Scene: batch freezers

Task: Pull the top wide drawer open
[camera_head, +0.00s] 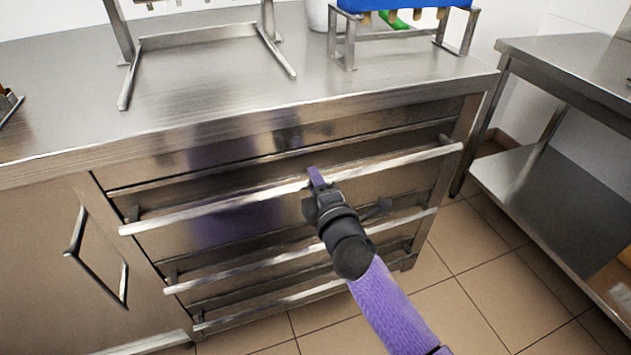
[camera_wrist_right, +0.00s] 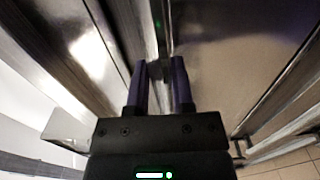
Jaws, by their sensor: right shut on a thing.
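The top wide drawer (camera_head: 220,232) is in the steel counter, in the middle of the head view. Its long bar handle (camera_head: 225,200) runs across the front, rising to the right. My right gripper (camera_head: 316,180) is at about the middle of this bar, with its purple fingers shut on it. In the right wrist view the two purple fingers (camera_wrist_right: 161,72) stand either side of a grey bar, partly hidden between them. I cannot tell for sure whether the drawer stands slightly out. My left gripper is not in view.
More drawers with bar handles (camera_head: 235,272) lie below. A cabinet door with a square handle (camera_head: 97,257) is to the left. Steel stands (camera_head: 200,38) are on the counter (camera_head: 70,95). A second steel table (camera_head: 570,75) is to the right. Tiled floor (camera_head: 460,270) is clear in front.

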